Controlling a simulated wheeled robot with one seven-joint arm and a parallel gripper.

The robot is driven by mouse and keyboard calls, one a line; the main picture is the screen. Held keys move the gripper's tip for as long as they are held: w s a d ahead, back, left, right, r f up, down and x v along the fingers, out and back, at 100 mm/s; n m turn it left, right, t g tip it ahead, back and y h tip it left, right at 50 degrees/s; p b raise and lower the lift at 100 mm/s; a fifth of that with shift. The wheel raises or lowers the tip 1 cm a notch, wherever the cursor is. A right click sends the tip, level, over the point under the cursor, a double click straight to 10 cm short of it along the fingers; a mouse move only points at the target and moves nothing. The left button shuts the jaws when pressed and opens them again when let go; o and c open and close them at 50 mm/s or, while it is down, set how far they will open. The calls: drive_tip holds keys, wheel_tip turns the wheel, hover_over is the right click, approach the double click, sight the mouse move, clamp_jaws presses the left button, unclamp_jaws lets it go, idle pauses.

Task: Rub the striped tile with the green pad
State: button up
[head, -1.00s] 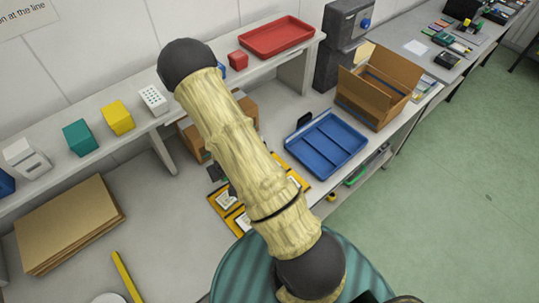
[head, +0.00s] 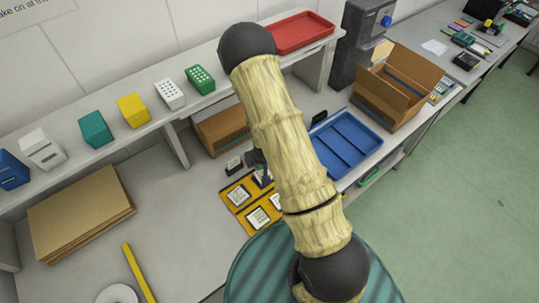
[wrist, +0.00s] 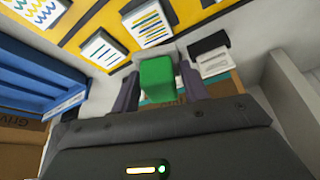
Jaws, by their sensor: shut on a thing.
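My gripper (wrist: 157,85) is shut on the green pad (wrist: 157,78), which shows as a green block between the two dark fingers in the wrist view. A yellow board (head: 238,209) carries several white tiles and lies on the bench, partly behind my arm in the head view. In the wrist view, the board's tiles are beyond the pad: a tile with dark lines (wrist: 148,25), another lined tile (wrist: 102,48) and a tile with wavy coloured lines (wrist: 38,10). I cannot tell which is the striped one. Whether the pad touches a tile is unclear.
A dark block with a white label (wrist: 212,58) stands beside the board. A blue divided tray (head: 345,142) and an open cardboard box (head: 398,85) are to the right. A shelf (head: 180,143) with coloured boxes runs behind. Brown sheets (head: 80,213) lie at left.

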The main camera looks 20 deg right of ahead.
drive_tip(key=n, duration=0.1)
drive_tip(key=w+n+y+p, duration=0.1)
drive_tip(key=shift+w+a+r+n, duration=0.15)
drive_tip(key=shift+a+r+n, duration=0.05)
drive_tip(key=shift+r+n, duration=0.1)
drive_tip(key=shift+w+a+r+n+y+p, duration=0.1)
drive_tip(key=shift+w+n+y+p, duration=0.15)
drive_tip(key=shift+n, duration=0.35)
drive_tip(key=shift+w+n+y+p, duration=0.1)
drive_tip(key=shift+n+y+p, duration=0.25)
drive_tip(key=shift+n, duration=0.25)
drive_tip(key=n, duration=0.2)
drive_tip(key=n+g+y+p, duration=0.1)
drive_tip(key=shift+w+r+n, duration=0.1)
drive_tip(key=shift+r+n, duration=0.1)
drive_tip(key=shift+n, duration=0.2)
drive_tip(key=n, duration=0.1)
drive_tip(key=d+n+p, duration=0.1)
drive_tip(key=n+g+y, duration=0.1)
drive_tip(key=shift+s+d+r+n, duration=0.2)
drive_tip(key=shift+s+n, duration=0.1)
drive_tip(key=shift+n, duration=0.1)
drive_tip(key=d+n+g, duration=0.1)
drive_tip(key=n, duration=0.1)
drive_tip(key=s+d+n+p, duration=0.1)
drive_tip(key=shift+s+n+g, duration=0.25)
drive_tip(key=shift+n+g, duration=0.15)
drive_tip(key=shift+f, duration=0.1)
